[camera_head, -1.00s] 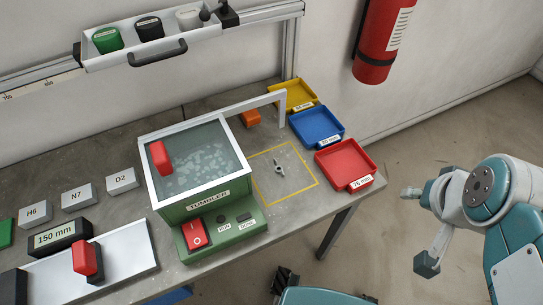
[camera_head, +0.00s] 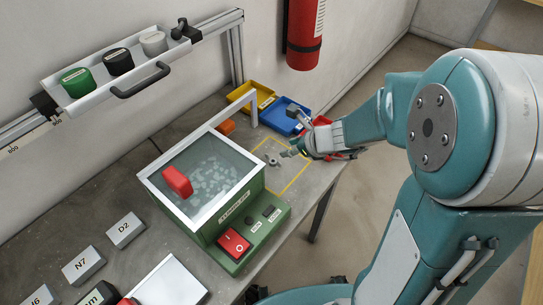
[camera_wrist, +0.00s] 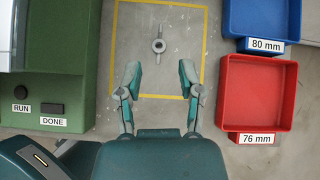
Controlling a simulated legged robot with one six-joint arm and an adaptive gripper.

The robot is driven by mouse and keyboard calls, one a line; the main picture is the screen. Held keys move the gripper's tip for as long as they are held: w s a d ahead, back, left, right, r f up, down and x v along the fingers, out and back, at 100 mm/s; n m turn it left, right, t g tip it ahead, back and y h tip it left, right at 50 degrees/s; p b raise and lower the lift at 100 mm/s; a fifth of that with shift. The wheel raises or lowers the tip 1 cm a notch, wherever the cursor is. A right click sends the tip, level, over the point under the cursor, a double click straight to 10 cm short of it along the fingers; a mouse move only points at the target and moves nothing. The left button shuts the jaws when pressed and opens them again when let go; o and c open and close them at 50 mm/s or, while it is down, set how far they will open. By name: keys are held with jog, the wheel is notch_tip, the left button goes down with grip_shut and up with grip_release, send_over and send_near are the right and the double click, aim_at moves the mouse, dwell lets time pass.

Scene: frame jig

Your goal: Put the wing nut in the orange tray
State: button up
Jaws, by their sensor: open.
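The grey metal wing nut (camera_wrist: 159,46) lies inside the yellow taped square on the bench, and it also shows in the head view (camera_head: 271,159). My gripper (camera_wrist: 160,76) is open and empty. In the wrist view its two fingers are spread below the wing nut, apart from it. The trays are a yellow one (camera_head: 262,93), a blue one (camera_head: 284,124) and a red one (camera_wrist: 257,92). None is plainly orange; the yellow one is nearest in colour. A small orange block-like thing (camera_head: 226,127) stands beside the yellow tray, partly hidden by the tumbler's frame.
The green tumbler (camera_head: 210,185) with a glass lid and red handle stands left of the taped square. A grey rail frame (camera_head: 254,112) rises behind it. The red tray is labelled 76 mm, the blue 80 mm. A fire extinguisher (camera_head: 303,30) hangs on the wall.

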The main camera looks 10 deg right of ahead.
aim_at(268, 155)
jog(key=shift+m, duration=0.8)
jog(key=x, duration=0.6)
jog(key=shift+w+d+f, duration=0.15)
jog(key=shift+d+f, duration=0.05)
jog(key=shift+f, duration=0.15)
jog(key=x, duration=0.5)
jog(key=shift+s+f, duration=0.3)
jog(key=shift+w+a+f, duration=0.15)
jog(key=shift+a+f, duration=0.05)
jog(key=shift+a, duration=0.1)
jog(key=shift+d, duration=0.15)
grip_shut()
